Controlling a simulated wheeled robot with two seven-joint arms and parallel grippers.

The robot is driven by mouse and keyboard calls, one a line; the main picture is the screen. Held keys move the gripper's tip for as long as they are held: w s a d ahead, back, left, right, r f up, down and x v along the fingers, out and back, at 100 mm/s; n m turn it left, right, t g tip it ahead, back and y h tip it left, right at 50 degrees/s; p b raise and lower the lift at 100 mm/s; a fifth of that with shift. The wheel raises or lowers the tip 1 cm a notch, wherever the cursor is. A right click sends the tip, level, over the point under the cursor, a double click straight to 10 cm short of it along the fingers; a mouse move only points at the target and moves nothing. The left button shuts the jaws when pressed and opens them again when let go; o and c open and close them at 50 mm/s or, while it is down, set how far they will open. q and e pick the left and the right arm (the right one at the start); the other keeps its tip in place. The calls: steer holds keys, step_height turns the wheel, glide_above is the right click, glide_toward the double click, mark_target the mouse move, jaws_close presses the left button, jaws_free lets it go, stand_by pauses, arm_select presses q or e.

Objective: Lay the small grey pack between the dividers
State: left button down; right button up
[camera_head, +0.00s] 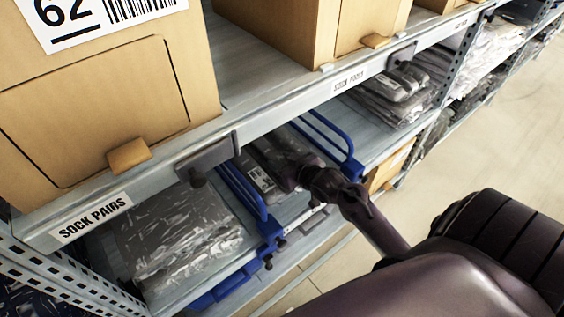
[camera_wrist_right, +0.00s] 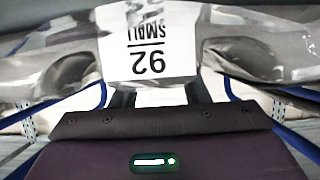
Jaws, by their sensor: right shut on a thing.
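The small grey pack (camera_head: 258,172) is clear-wrapped with a white label and lies in the bay between the two blue dividers, left (camera_head: 242,190) and right (camera_head: 328,138). The label in the right wrist view (camera_wrist_right: 148,45) reads "92 SMALL" upside down. My right gripper (camera_head: 290,176) reaches into this bay from the right and is shut on the pack's near side. Its fingertips (camera_wrist_right: 160,92) show at the pack's edge in the wrist view. The upper shelf hides the pack's far part, so I cannot tell whether it rests fully on the shelf. My left gripper is not in view.
Grey packs (camera_head: 180,235) fill the bay left of the dividers. More packs (camera_head: 395,90) lie to the right. The upper shelf edge (camera_head: 290,105), with "SOCK PAIRS" labels and cardboard boxes (camera_head: 95,90), hangs over the bay. Open floor (camera_head: 500,125) lies at the right.

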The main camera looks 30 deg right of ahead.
steer(key=o, duration=1.2)
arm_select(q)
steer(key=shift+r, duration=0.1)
arm_select(e)
steer(key=shift+r, duration=0.1)
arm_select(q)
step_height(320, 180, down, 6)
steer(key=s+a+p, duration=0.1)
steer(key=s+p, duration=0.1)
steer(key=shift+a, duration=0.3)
arm_select(e)
steer(key=v, duration=1.2)
steer(key=shift+a, duration=0.1)
